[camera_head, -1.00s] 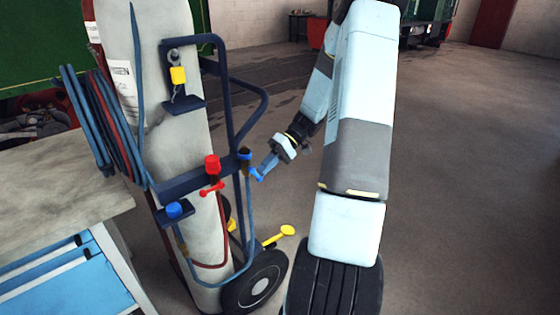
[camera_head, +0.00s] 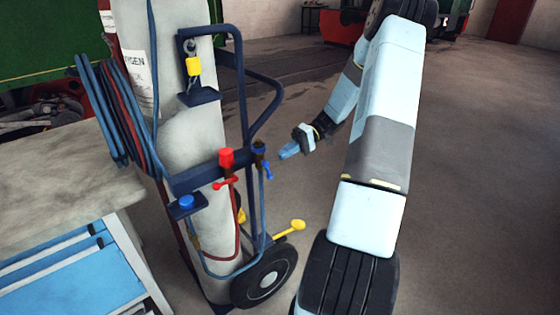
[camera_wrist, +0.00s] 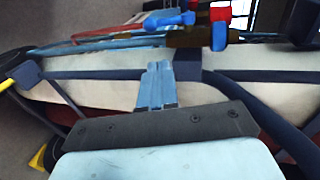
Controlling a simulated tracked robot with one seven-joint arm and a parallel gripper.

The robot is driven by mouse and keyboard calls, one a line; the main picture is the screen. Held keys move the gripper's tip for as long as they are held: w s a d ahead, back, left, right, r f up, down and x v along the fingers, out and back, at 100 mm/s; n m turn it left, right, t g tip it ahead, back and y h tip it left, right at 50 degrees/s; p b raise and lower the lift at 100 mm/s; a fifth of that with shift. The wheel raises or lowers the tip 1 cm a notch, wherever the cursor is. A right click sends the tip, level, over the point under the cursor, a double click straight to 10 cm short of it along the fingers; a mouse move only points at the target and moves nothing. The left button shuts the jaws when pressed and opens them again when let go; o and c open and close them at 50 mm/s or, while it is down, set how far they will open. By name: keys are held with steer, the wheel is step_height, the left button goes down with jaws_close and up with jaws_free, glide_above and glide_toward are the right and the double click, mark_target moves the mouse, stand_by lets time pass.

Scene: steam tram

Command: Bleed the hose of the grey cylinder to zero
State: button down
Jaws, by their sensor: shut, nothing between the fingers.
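The tall grey cylinder (camera_head: 190,140) stands upright in a dark blue trolley (camera_head: 205,177). A blue-handled valve (camera_head: 263,166) sits at the right end of the trolley's crossbar, with a red-handled valve (camera_head: 226,160) to its left. A blue knob (camera_head: 186,202) is lower left. A blue hose (camera_head: 263,215) hangs below the blue-handled valve. My gripper (camera_head: 281,155) is shut and empty, just right of that valve with a small gap. In the wrist view the shut fingers (camera_wrist: 156,72) point toward the blue handle (camera_wrist: 172,20); the red valve (camera_wrist: 220,14) is beside it.
Coiled blue and red hoses (camera_head: 115,110) hang left of the cylinder. A yellow padlock (camera_head: 194,67) hangs on the trolley. A workbench (camera_head: 55,175) stands close on the left. A trolley wheel (camera_head: 267,276) and yellow pedal (camera_head: 290,227) are low. Open floor (camera_head: 470,190) lies right.

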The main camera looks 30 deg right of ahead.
steer(key=v, duration=0.7)
steer(key=shift+d+r, duration=0.15)
steer(key=shift+d, duration=0.2)
steer(key=shift+a, duration=0.1)
